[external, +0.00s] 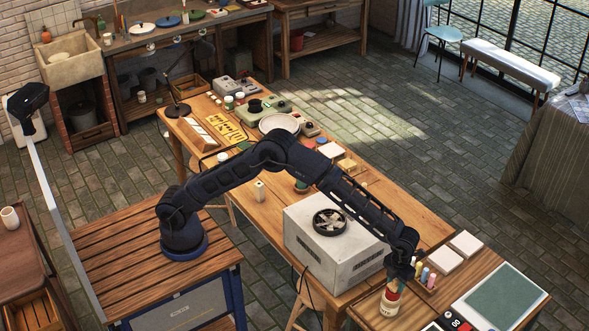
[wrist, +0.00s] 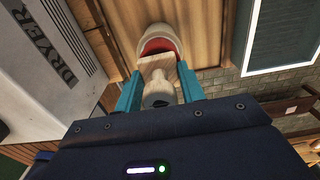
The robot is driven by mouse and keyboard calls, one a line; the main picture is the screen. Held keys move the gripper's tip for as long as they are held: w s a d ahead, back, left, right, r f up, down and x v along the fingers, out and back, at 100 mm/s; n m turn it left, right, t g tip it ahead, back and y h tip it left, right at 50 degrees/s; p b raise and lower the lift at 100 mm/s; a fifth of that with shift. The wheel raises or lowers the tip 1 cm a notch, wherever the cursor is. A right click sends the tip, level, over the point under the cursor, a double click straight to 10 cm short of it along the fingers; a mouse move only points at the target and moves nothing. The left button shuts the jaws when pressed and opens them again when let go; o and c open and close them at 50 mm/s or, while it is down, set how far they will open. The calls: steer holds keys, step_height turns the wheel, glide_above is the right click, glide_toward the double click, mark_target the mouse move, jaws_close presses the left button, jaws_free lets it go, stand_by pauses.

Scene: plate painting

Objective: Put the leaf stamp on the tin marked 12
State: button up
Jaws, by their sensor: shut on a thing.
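My gripper (wrist: 158,92) has teal fingers and is shut on a pale wooden stamp (wrist: 157,70) with a rounded knob. The stamp's face is hidden, so its leaf mark does not show. Just beyond the stamp in the wrist view is a cream round tin (wrist: 143,38) with a red inside or top. The stamp overlaps the tin's near part; I cannot tell whether they touch. In the external view my gripper (external: 393,283) is low over the small side table, at the cream and red tin (external: 389,304). No number on the tin is readable.
A large grey dryer (external: 330,225) with a fan on top stands left of the gripper. Small coloured bottles (external: 425,277), white tiles (external: 466,244) and a green mat (external: 500,298) lie to the right. Dark numbered cards (external: 455,321) lie near the front edge.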

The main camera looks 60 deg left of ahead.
steer(key=shift+f, duration=0.15)
steer(key=o, duration=1)
steer(key=shift+c, duration=0.2)
step_height(320, 180, up, 12)
steer(key=shift+r, duration=0.2)
